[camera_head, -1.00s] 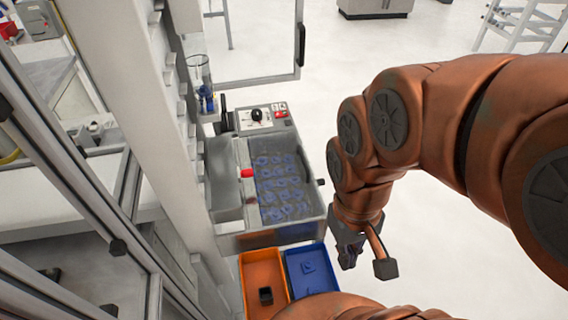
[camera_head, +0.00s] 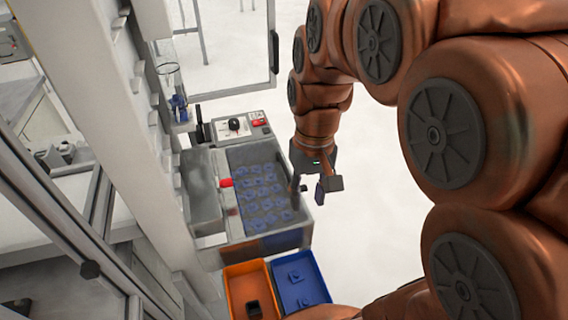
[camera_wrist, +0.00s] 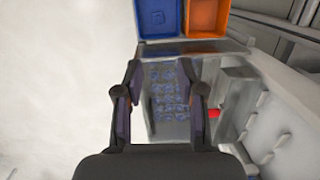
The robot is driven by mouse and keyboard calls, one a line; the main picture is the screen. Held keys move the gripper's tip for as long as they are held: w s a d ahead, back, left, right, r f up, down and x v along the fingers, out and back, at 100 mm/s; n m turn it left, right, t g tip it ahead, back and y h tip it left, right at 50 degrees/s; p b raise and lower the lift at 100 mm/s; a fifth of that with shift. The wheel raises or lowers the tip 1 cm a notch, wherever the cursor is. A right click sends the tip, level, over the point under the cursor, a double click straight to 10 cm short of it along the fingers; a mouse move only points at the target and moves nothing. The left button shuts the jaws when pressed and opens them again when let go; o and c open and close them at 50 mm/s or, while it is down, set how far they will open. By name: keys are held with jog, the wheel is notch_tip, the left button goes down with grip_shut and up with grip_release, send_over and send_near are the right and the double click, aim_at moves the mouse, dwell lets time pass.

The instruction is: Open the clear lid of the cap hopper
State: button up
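The cap hopper (camera_head: 206,232) is a grey box holding several blue caps in its right compartment. Its clear lid (camera_head: 262,185) looks like a hazy pane lying over the caps, so it appears closed; its edges are hard to make out. My gripper (camera_head: 308,190) is at the hopper's right edge, pointing down, with its fingers apart. In the wrist view my gripper (camera_wrist: 160,70) is open and empty, and the caps under the lid (camera_wrist: 168,100) show between its fingers. Contact with the lid cannot be told.
An orange bin (camera_head: 232,283) with a dark item and a blue bin (camera_head: 318,287) with a blue piece stand in front of the hopper. A control box (camera_head: 238,128) with a black knob and red buttons is behind it. A white machine column is at left; open floor at right.

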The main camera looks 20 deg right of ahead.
jog(key=w+d+f+b, duration=0.1)
jog(key=w, duration=0.5)
jog(key=w+d+f+b, duration=0.2)
jog(key=w, duration=0.4)
jog(key=t+y+b, duration=0.1)
jog(key=t+b, duration=0.1)
jog(key=b, duration=0.1)
send_near(284, 163)
jog(key=shift+w+a+f+p, duration=0.15)
jog(key=shift+f+p, duration=0.3)
jog(key=shift+f, duration=0.95)
jog(key=shift+a+f+p, duration=0.25)
jog(key=shift+f+p, duration=0.15)
jog(key=shift+f, duration=1)
jog(key=shift+w+a+f+p, duration=0.15)
jog(key=shift+f+p, duration=0.3)
jog(key=shift+f, duration=0.95)
jog(key=shift+a, duration=0.1)
jog(key=shift+c, duration=0.2)
grip_shut()
